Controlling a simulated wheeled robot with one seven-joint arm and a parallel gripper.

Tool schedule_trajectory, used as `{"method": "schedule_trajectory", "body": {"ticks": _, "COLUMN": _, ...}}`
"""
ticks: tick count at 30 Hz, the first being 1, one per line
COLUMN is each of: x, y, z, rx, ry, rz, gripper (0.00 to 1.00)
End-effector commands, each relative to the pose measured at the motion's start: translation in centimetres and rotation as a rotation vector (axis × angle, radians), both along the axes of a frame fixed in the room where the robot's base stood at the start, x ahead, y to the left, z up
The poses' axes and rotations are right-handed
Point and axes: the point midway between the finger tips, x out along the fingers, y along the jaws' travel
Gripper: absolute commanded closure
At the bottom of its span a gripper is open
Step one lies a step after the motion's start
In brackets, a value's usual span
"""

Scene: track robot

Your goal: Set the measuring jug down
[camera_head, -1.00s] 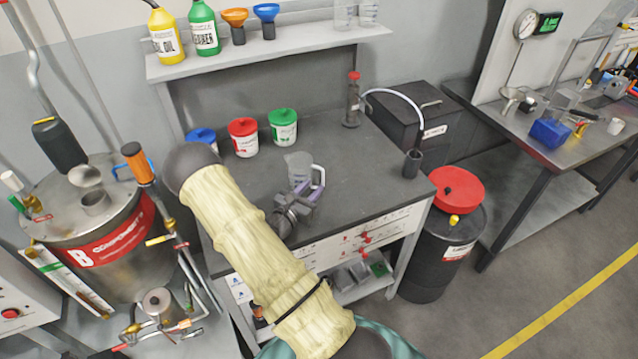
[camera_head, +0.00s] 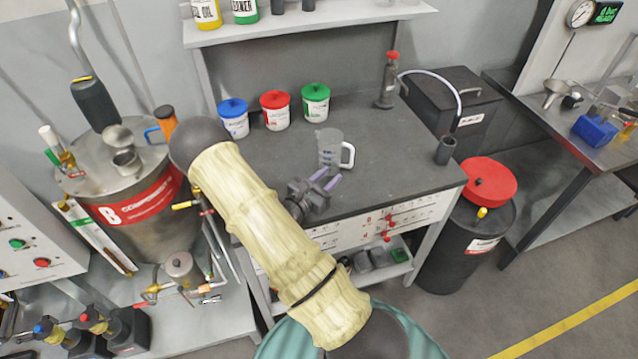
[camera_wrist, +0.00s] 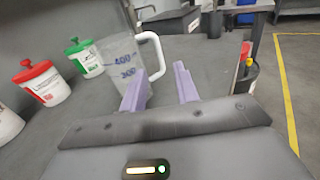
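The measuring jug (camera_head: 328,150) is clear with a white handle on its right side. It stands upright on the dark workbench top (camera_head: 395,150). In the wrist view the jug (camera_wrist: 122,68) shows blue numbers and is ahead of the left finger. Its handle is just beyond the gap between the fingers. My gripper (camera_head: 326,181) is open, with purple fingers spread and nothing between them. It is in front of the jug, towards the bench's front edge. The wrist view also shows my gripper (camera_wrist: 160,85).
Tubs with blue (camera_head: 234,118), red (camera_head: 276,110) and green (camera_head: 316,102) lids stand behind the jug. A dispenser (camera_head: 387,85) and a dark cup (camera_head: 445,150) are to the right. The bench right of the jug is clear.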

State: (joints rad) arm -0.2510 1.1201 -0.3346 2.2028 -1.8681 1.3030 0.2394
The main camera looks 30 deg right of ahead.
Motion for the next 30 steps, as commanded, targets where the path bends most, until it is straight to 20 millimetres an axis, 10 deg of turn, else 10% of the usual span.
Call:
{"method": "schedule_trajectory", "body": {"ticks": 11, "x": -8.9, "y": 0.8, "z": 3.1, "rx": 0.334, "ry": -0.204, "rz": -0.495, "gripper": 0.69}}
{"method": "schedule_trajectory", "body": {"ticks": 21, "x": -15.4, "y": 9.2, "z": 4.4, "rx": 0.880, "ry": -0.534, "rz": -0.975, "gripper": 0.69}}
{"method": "schedule_trajectory", "body": {"ticks": 30, "x": -14.9, "y": 17.7, "z": 8.2, "rx": 1.391, "ry": -0.916, "rz": -1.233, "gripper": 0.69}}
